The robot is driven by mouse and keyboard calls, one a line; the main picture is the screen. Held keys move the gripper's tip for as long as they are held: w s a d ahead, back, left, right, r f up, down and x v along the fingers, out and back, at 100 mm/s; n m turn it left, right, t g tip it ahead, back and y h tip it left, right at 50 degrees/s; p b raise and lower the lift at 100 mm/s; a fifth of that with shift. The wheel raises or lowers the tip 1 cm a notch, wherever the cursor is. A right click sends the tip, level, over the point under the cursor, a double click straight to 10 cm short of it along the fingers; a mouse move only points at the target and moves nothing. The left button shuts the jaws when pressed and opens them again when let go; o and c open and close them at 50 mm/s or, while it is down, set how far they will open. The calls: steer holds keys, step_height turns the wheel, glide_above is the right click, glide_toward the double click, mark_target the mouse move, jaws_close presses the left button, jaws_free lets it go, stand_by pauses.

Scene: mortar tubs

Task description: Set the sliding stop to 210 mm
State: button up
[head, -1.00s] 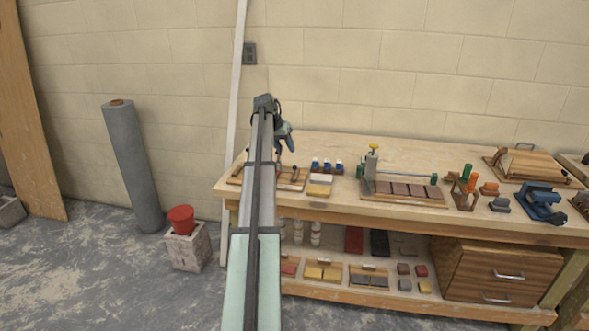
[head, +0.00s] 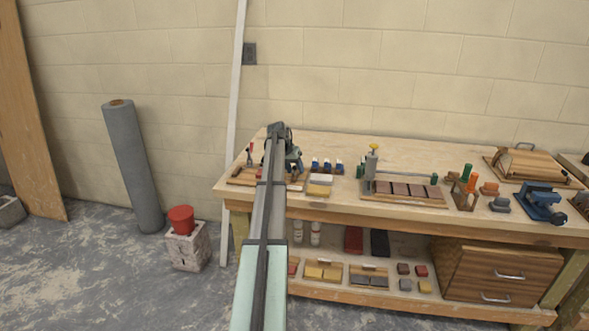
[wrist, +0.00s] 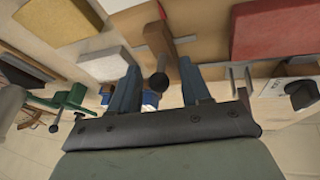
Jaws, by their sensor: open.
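In the wrist view my gripper (wrist: 160,85) is open, its two blue-grey fingers apart. A brown wooden block (wrist: 157,40) with a dark round knob shows between and beyond the fingers; it may be the sliding stop, and I cannot tell whether the fingers touch it. At the right is a pale piece (wrist: 272,88) with faint marks and a black knob; no number is readable. In the head view my gripper (head: 293,160) is low over the left end of the bench, by a wooden board (head: 243,178) with upright pieces. My arm hides much of that board.
The workbench (head: 330,147) also holds small blue-topped items (head: 327,166), a tile jig (head: 405,198) with a yellow knob, and a blue tool (head: 540,202). In the wrist view a yellow slab (wrist: 55,20), a red slab (wrist: 272,28) and a green clamp-like part (wrist: 68,97) lie close by.

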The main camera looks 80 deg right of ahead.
steer(key=shift+c, duration=0.2)
jaws_close()
stand_by(0.3)
